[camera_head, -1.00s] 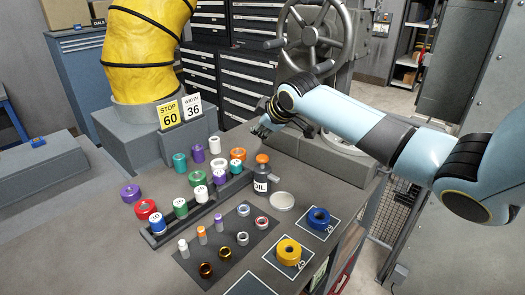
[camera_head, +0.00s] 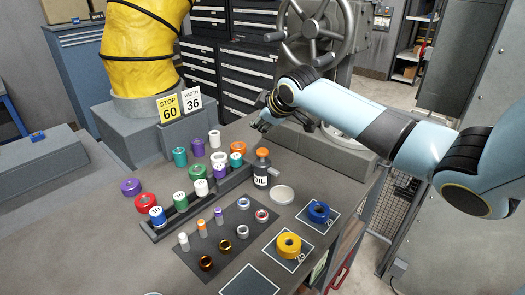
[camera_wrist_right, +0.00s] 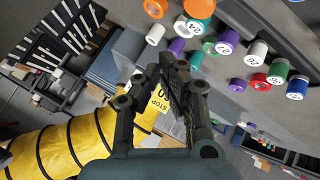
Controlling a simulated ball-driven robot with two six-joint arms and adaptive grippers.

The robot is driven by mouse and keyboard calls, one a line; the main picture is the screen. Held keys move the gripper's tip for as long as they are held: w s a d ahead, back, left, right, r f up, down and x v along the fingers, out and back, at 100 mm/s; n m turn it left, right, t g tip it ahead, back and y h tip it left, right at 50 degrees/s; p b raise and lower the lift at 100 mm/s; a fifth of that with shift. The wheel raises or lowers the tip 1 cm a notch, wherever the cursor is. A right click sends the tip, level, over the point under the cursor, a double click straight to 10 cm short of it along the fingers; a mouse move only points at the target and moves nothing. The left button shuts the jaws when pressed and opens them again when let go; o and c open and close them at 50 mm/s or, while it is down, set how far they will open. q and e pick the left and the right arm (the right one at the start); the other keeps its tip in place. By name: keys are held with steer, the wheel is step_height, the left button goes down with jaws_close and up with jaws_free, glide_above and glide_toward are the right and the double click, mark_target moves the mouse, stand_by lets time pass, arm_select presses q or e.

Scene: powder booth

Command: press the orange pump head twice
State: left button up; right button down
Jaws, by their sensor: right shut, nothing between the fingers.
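The orange pump head (camera_head: 262,152) tops a dark bottle with a white OIL label (camera_head: 261,180), standing upright behind the right end of the row of numbered pots. My right gripper (camera_head: 260,125) is shut and empty. In the head view it shows just above the pump head, with a gap between them. Its shut fingers also fill the middle of the right wrist view (camera_wrist_right: 165,72); I cannot pick out the pump head for certain there. My left gripper is not in view.
A grey rack (camera_head: 160,233) holds several numbered pots, with loose coloured pots behind it. A dark mat (camera_head: 225,262) carries small vials and rings. A pale round lid (camera_head: 282,194) lies beside the bottle. A handwheel (camera_head: 316,30) stands behind my right arm.

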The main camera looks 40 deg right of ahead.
stand_by(0.8)
step_height(320, 180, up, 4)
steer(key=shift+f+b, duration=0.1)
steer(key=shift+b, duration=0.35)
steer(key=b, duration=0.8)
glide_above(260, 151)
step_height(260, 151, down, 8)
steer(key=shift+s+f, duration=0.1)
steer(key=shift+f, duration=0.3)
steer(key=shift+f, duration=0.1)
stand_by(0.6)
